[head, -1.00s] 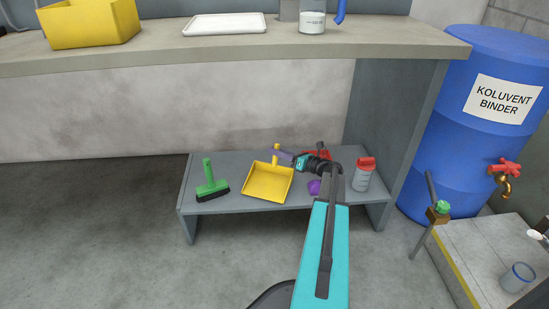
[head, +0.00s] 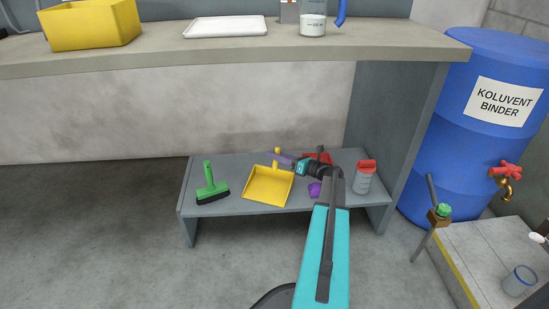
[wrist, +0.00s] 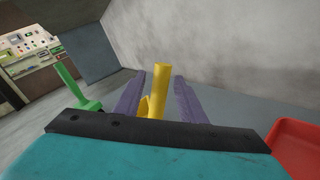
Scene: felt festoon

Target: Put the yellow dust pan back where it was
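The yellow dust pan (head: 268,186) lies on a low grey bench under the counter, its pan toward the front and its handle rising at the back. My gripper (head: 281,157) is at the handle, coming in from the right. In the wrist view the yellow handle (wrist: 158,92) stands between the two purple fingers of my gripper (wrist: 157,95). The fingers are open, with a gap visible on each side of the handle. The lower part of the pan is hidden behind my wrist there.
On the low bench (head: 232,208), a green brush (head: 210,183) stands left of the pan. A purple item (head: 315,189), a red item (head: 322,156) and a red-capped bottle (head: 363,178) are on the right. A blue barrel (head: 450,130) stands right.

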